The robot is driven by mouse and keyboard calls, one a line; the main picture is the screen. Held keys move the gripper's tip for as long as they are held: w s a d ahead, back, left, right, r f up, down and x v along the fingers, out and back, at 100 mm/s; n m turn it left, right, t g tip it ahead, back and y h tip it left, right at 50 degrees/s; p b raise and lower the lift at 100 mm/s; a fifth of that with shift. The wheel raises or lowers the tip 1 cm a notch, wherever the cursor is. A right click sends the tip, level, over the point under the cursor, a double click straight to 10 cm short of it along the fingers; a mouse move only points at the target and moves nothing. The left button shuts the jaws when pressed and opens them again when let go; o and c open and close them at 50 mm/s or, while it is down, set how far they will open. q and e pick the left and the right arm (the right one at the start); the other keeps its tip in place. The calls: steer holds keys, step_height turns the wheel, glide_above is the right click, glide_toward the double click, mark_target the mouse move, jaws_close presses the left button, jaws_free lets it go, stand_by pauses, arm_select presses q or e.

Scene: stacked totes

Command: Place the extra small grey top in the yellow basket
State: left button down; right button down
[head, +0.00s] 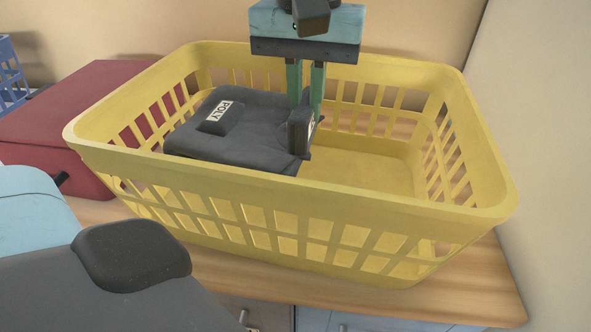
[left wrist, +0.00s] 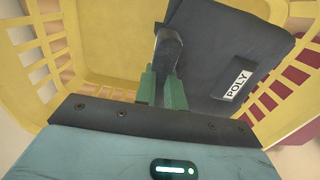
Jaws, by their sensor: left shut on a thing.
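The yellow basket (head: 330,190) stands on the wooden surface in the middle of the head view. The dark grey top (head: 240,137), folded flat with a white "POLY" label, is inside the basket's left half. My left gripper (head: 305,115) reaches down into the basket from above and is shut on an upright edge of the grey top near its right side. In the left wrist view the green fingers (left wrist: 161,85) pinch a raised fold of the top (left wrist: 215,65). I cannot tell whether the top rests fully on the basket floor. My right gripper is not in view.
A dark red box or case (head: 60,125) stands left of the basket, with a blue basket (head: 12,75) behind it at the far left. A wall (head: 545,130) rises close on the right. The right half of the yellow basket is empty.

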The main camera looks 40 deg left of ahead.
arm_select(q)
steer(key=shift+f+b, duration=0.35)
steer(key=shift+f, duration=4.55)
steer(key=shift+f, duration=0.2)
steer(key=c, duration=1.5)
jaws_free()
step_height(320, 180, up, 12)
steer(key=shift+r+p, duration=0.2)
steer(key=shift+p, duration=0.35)
